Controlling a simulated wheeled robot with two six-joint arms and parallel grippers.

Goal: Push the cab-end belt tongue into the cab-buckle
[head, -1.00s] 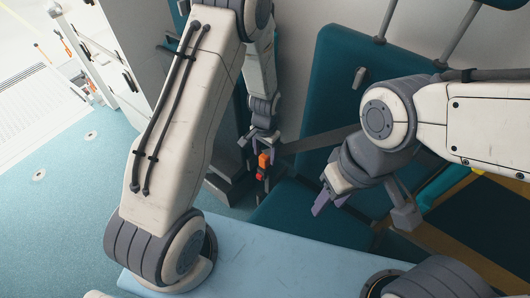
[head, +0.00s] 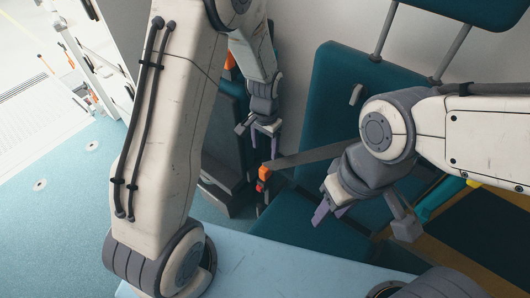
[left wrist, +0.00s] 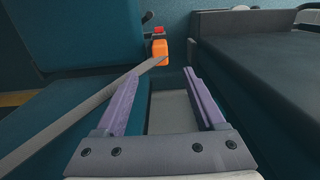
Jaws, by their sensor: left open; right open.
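The orange belt tongue (head: 264,172) is at the end of the grey belt (head: 312,155), which runs off to the right. It also shows in the left wrist view (left wrist: 160,50), just beyond my fingertips. The red-topped cab-buckle (head: 260,187) is right by the tongue, and its red part shows behind the orange in the left wrist view (left wrist: 158,31). I cannot tell whether the tongue is inside the buckle. My left gripper (head: 264,151) is open and empty, a little above the tongue. My right gripper (head: 328,208) is open and empty, to the right of the buckle.
A teal seat back (head: 335,95) stands behind the belt, with its cushion (head: 300,238) below. A pale blue surface (head: 250,265) lies in front. A dark, box-like piece (left wrist: 265,80) is at the right of the left wrist view. Open floor (head: 60,220) is at the left.

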